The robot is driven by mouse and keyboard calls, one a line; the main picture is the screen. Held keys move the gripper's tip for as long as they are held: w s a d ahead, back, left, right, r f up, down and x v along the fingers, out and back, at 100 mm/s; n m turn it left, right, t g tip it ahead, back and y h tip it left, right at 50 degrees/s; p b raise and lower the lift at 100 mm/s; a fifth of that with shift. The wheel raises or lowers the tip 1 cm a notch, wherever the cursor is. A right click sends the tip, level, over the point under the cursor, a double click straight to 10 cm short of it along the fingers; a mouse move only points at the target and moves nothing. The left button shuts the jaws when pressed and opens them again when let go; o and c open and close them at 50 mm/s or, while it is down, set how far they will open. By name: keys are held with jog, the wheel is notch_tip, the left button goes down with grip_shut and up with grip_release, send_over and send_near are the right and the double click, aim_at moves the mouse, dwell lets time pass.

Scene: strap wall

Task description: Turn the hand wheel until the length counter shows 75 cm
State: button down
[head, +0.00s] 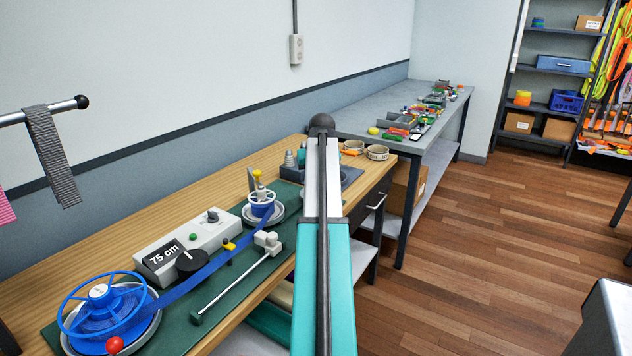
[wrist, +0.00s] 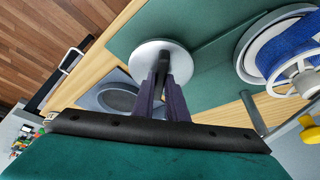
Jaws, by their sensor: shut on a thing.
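The blue hand wheel (head: 72,300) with a red knob (head: 115,345) lies over a reel of blue strap at the lower left of the head view. The length counter (head: 165,256) on the grey box reads 75 cm. My gripper (wrist: 161,76) shows in the wrist view, its dark fingers shut on a dark piece at the middle of a pale round disc (wrist: 146,52). I cannot tell what the disc belongs to. It lies in front of the green mat there, well away from the blue wheel.
Blue strap (head: 195,280) runs from the wheel to a smaller reel (head: 262,209) with a yellow knob (head: 258,173). A metal rod (head: 236,283) lies on the green mat (head: 215,333). A second bench (head: 385,112) with small items stands beyond.

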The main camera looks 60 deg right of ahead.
dwell(0.3)
jog(key=c, duration=1.8)
grip_release()
jog(key=shift+o, duration=0.2)
jog(key=shift+r, duration=0.1)
jog(key=v, duration=1.3)
jog(key=shift+a+r, duration=0.2)
jog(key=shift+r, duration=0.1)
jog(key=shift+s, duration=0.1)
